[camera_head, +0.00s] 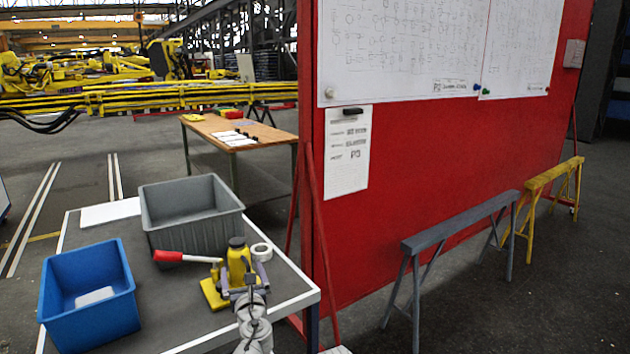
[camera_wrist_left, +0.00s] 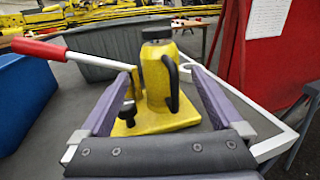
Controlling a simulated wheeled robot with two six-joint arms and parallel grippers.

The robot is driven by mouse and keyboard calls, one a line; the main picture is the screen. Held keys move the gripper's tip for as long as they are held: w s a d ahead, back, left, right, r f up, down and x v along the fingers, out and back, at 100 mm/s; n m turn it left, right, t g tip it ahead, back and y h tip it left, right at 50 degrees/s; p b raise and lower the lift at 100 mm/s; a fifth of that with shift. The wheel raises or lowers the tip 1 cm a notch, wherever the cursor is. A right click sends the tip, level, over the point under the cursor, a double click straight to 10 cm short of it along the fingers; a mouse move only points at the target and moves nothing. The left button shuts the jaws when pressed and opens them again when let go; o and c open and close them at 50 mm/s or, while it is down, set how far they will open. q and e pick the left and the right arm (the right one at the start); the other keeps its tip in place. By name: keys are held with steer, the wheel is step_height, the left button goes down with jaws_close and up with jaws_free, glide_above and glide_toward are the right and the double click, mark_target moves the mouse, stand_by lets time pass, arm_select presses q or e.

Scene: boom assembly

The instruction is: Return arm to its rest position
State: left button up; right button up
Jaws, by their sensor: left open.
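My left gripper (camera_head: 246,280) reaches over the front right of the grey work table. It also shows in the left wrist view (camera_wrist_left: 155,95), with its two purple fingers spread wide. A yellow bottle jack (camera_head: 238,262) with a dark cap stands on the table just beyond the fingers. In the left wrist view the jack (camera_wrist_left: 157,80) appears between the fingers, and I cannot tell whether they touch it. Its handle has a red grip (camera_head: 168,256) pointing left. My right gripper is not in view.
A blue bin (camera_head: 90,318) stands at the table's left and a grey bin (camera_head: 192,225) at its back. A white tape roll (camera_head: 261,251) lies beside the jack. A red board (camera_head: 440,140) rises on the right, with a grey trestle (camera_head: 455,222) and a yellow trestle (camera_head: 553,175) before it.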

mark_target(240, 259)
arm_select(q)
steer(key=x, duration=0.7)
steer(key=shift+w, duration=0.1)
steer(key=shift+w+a+r+p, duration=0.15)
steer(key=shift+w+r+p, duration=0.15)
steer(key=shift+r+p, duration=0.15)
steer(key=r+p, duration=0.9)
steer(key=shift+s+r, duration=0.2)
steer(key=shift+r, duration=0.05)
steer(key=shift+m+t+h, duration=0.3)
steer(key=shift+m+h, duration=0.3)
steer(key=shift+h, duration=0.3)
steer(key=s, duration=0.1)
steer(key=s+d+f+b, duration=0.2)
steer(key=shift+s+d+f, duration=0.25)
steer(key=shift+s+d+f+h, duration=0.25)
steer(key=shift+s+d+h, duration=0.05)
steer(key=shift+s+d, duration=0.2)
steer(key=shift+b, duration=0.3)
